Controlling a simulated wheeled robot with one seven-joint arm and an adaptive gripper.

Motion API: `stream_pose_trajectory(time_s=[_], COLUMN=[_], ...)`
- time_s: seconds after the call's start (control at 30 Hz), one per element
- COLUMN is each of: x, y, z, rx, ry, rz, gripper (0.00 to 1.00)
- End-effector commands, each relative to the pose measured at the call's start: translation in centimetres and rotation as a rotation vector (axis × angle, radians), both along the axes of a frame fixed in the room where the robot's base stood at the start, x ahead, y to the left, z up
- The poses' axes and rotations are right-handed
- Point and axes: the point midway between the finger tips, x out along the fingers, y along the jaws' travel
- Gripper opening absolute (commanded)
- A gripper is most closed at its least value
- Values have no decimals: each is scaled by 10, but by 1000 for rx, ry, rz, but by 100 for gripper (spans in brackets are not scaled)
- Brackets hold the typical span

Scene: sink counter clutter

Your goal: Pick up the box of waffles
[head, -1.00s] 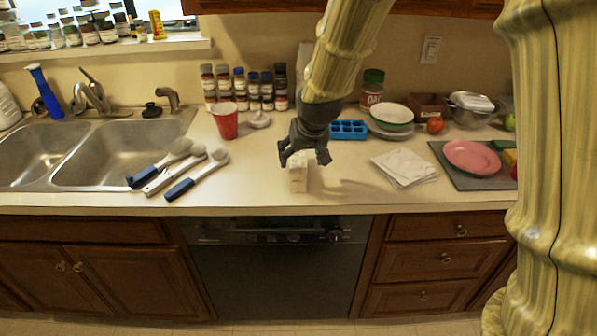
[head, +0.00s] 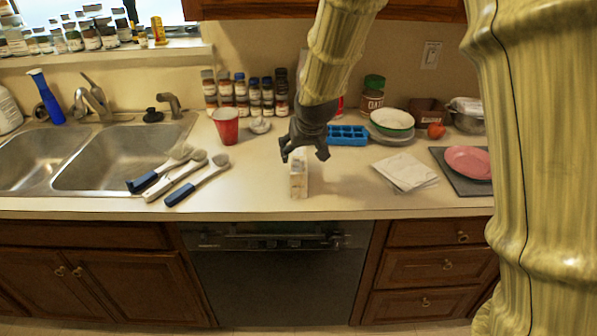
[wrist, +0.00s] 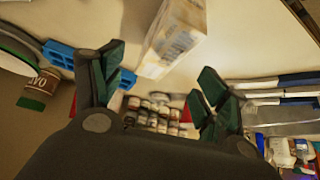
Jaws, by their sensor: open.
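A small upright pale box (head: 298,180) stands near the counter's front edge in the head view. I take it as the waffle box; its print is too small to read. The box also shows at the top middle of the wrist view (wrist: 174,38), beyond my fingers. My gripper (head: 304,156) is open and sits just above and behind the top of the box in the head view. In the wrist view my gripper (wrist: 160,75) has its two green-padded fingers spread apart, with nothing held between them.
A red cup (head: 226,127) and spice jars stand behind left. Several brushes (head: 180,178) lie left. A blue ice tray (head: 347,135), bowl (head: 391,120) and napkins (head: 404,171) lie right. Counter beside the box is clear. The sink (head: 100,163) is far left.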

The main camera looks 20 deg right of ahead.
Motion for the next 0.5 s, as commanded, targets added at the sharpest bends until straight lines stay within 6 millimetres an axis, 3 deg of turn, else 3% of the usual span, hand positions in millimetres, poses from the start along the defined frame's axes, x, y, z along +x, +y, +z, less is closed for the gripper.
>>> stream_pose_trajectory(time_s=[0.5], x=[21], y=[2], z=[-34], rx=[0], ry=[2], rz=[1], gripper=[74])
